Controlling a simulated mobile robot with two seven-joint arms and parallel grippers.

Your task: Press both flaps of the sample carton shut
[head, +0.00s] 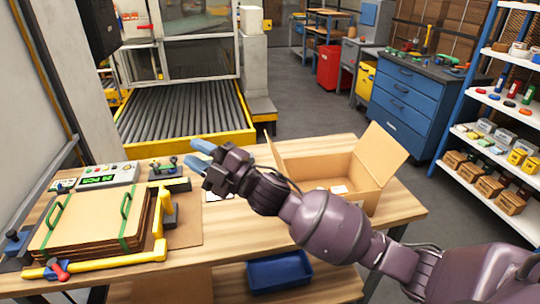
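The sample carton (360,198) stands on the wooden table, right of centre, with its top open. One flap (379,154) leans up and outward on its right. A narrow flap (273,150) stands up at its left. A small white piece (339,189) shows inside, and my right arm hides much of the carton's near side. My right gripper (198,154) is left of the carton, above the table, pointing left. My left gripper is out of view.
A stack of flat brown blanks (95,222) with green handles sits in a yellow-edged holder (125,259) at the left. Behind it are a device with a green display (97,180) and a small dark fixture (168,170). A blue bin (280,271) lies below the tabletop.

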